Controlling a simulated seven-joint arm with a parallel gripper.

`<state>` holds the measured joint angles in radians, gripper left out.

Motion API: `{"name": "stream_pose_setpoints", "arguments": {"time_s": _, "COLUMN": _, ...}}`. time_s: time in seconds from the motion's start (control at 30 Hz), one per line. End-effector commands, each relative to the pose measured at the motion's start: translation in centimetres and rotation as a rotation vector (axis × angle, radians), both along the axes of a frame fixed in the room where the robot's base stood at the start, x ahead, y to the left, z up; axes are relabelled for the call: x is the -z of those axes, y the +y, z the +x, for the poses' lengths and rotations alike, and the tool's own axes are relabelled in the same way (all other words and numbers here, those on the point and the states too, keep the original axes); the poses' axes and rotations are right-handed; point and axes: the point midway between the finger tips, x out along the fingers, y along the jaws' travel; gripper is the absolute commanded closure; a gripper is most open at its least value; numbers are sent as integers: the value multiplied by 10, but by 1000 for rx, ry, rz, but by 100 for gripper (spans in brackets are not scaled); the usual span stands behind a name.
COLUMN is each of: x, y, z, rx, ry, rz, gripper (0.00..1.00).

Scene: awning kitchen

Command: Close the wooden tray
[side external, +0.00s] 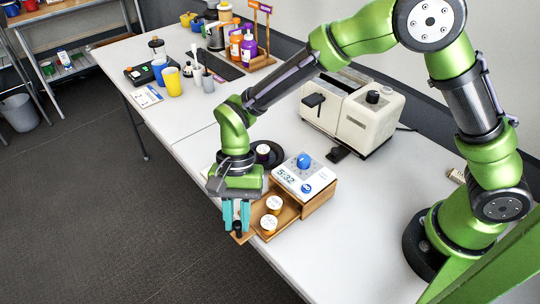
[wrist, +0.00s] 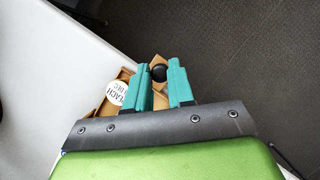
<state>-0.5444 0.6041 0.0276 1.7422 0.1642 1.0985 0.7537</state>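The wooden tray (side external: 284,224) is a small drawer slid out of a wooden box (side external: 319,201), its front end past the table edge. Two round white-topped items (side external: 273,204) lie in it; one labelled lid (wrist: 117,92) shows in the wrist view. A black knob (wrist: 158,72) is at the tray's front end. My gripper (side external: 237,220) points down over that end. Its teal fingers (wrist: 159,84) are apart, with the knob between or just beyond their tips. I cannot tell whether they touch it.
A white device with a blue dial (side external: 304,166) sits on the box. A dark round plate (side external: 266,155) holding a small jar lies behind my gripper. A cream toaster (side external: 352,114) stands further back. The table's front edge (side external: 202,181) runs close by, with open floor beyond.

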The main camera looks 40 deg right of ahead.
Motion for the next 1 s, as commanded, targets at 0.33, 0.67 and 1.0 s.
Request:
{"name": "stream_pose_setpoints", "arguments": {"time_s": 0.33, "x": 0, "y": -4, "z": 1, "rx": 2, "ry": 0, "rz": 0, "gripper": 100}}
{"name": "stream_pose_setpoints", "arguments": {"time_s": 0.67, "x": -1, "y": -50, "z": 1, "rx": 2, "ry": -2, "rz": 1, "gripper": 100}}
{"name": "stream_pose_setpoints", "arguments": {"time_s": 1.0, "x": -1, "y": -50, "z": 1, "rx": 0, "ry": -3, "rz": 2, "gripper": 67}}
